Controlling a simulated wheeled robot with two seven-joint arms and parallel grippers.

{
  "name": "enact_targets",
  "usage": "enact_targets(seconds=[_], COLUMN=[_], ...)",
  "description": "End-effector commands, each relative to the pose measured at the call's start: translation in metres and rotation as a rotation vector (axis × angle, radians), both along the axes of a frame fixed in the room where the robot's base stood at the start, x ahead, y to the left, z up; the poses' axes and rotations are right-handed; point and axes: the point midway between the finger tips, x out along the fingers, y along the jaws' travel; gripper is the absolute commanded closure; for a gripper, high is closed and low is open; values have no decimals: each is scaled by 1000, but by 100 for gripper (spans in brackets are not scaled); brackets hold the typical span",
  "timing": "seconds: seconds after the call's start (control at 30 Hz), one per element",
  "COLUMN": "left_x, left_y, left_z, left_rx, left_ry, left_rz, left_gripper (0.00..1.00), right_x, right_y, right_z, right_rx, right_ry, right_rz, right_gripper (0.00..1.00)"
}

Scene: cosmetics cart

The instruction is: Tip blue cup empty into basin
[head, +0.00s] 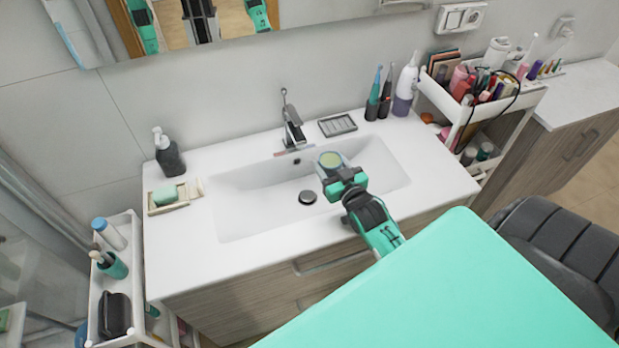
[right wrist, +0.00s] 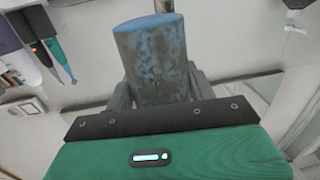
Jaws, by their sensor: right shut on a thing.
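The blue cup (head: 330,160) is held over the white basin (head: 245,205), with its round top and a yellowish-green inside facing the head camera. In the right wrist view the cup (right wrist: 158,65) shows worn blue-grey sides and a flat blue end face. My right gripper (head: 342,178) is shut on the cup, and its fingers (right wrist: 160,95) lie on both sides of it. The cup looks roughly upright or only slightly tilted; the exact angle is hard to tell. No stream of liquid shows. My left gripper is not in view.
The faucet (head: 291,125) stands behind the basin, with a soap dispenser (head: 168,155) and soap dish (head: 168,197) at left. Toothbrushes (head: 374,95) and a bottle (head: 405,88) stand at back right. Carts (head: 125,255) and (head: 470,110) flank the counter.

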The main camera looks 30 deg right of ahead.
Motion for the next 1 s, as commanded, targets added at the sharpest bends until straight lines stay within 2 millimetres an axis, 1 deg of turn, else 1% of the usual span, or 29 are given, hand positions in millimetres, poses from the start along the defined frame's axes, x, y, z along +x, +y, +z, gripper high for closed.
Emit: enact_targets(seconds=[0.03,0.2,0.3,0.4,0.5,0.6,1.0], left_x=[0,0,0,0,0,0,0], left_y=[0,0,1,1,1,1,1], left_z=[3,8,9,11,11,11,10], left_rx=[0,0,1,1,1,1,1], left_ry=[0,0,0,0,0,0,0], left_rz=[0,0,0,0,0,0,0], left_gripper=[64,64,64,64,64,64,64], right_x=[4,14,18,20,21,21,22], right_y=[-14,-55,-73,-86,-94,-98,-96], right_z=[3,5,7,8,8,9,8], right_rx=[-2,3,6,8,9,11,-3], right_ry=[-4,-13,-19,-24,-26,-27,-24], right_rz=[-13,-53,-72,-86,-95,-99,-98], right_gripper=[74,74,74,74,74,74,74])
